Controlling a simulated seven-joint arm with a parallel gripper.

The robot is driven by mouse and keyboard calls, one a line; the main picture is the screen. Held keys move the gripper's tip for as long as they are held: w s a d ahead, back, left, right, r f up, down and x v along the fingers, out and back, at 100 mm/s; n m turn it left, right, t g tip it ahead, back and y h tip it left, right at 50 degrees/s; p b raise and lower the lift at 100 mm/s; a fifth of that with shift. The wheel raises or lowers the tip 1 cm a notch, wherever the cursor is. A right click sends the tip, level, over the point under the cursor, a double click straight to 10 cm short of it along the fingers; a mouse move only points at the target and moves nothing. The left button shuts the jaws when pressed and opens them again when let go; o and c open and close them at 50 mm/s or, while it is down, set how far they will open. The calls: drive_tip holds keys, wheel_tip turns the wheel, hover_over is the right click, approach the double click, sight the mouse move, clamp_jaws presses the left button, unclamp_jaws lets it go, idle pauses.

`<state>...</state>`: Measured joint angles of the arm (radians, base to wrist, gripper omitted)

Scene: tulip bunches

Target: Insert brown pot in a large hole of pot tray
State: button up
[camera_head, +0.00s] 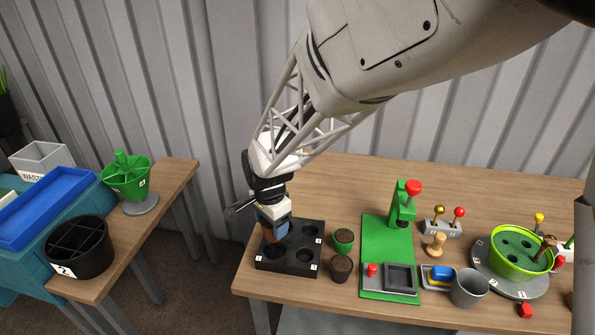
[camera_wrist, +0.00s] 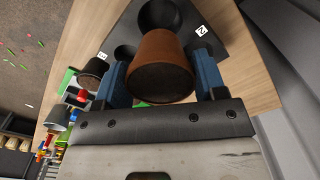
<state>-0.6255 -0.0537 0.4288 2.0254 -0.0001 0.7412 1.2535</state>
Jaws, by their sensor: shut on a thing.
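The brown pot (camera_wrist: 160,68) is held between the blue fingers of my gripper (camera_wrist: 162,82), which is shut on it. In the head view the brown pot (camera_head: 269,234) shows partly behind my gripper (camera_head: 272,224), over the back left part of the pot tray. The black pot tray (camera_head: 287,267) lies on the table and has several round holes. In the wrist view the pot tray (camera_wrist: 231,42) is behind the pot, with an open hole at the top and a label "2" beside it. The pot hides part of the tray; whether it touches the tray I cannot tell.
A green pot (camera_head: 343,241) and a dark brown pot (camera_head: 340,269) stand right of the tray. A green station (camera_head: 386,237) with a red knob is beyond them. A grey cup (camera_head: 469,288) and a green bowl (camera_head: 520,253) stand farther right. A gap separates the left table (camera_head: 118,260).

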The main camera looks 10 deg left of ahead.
drive_tip(key=shift+f, duration=2.35)
drive_tip(key=shift+f, duration=2.05)
idle(0.7)
drive_tip(key=o, duration=1.1)
drive_tip(key=shift+r, duration=3.85)
drive_tip(key=shift+d+r, duration=0.1)
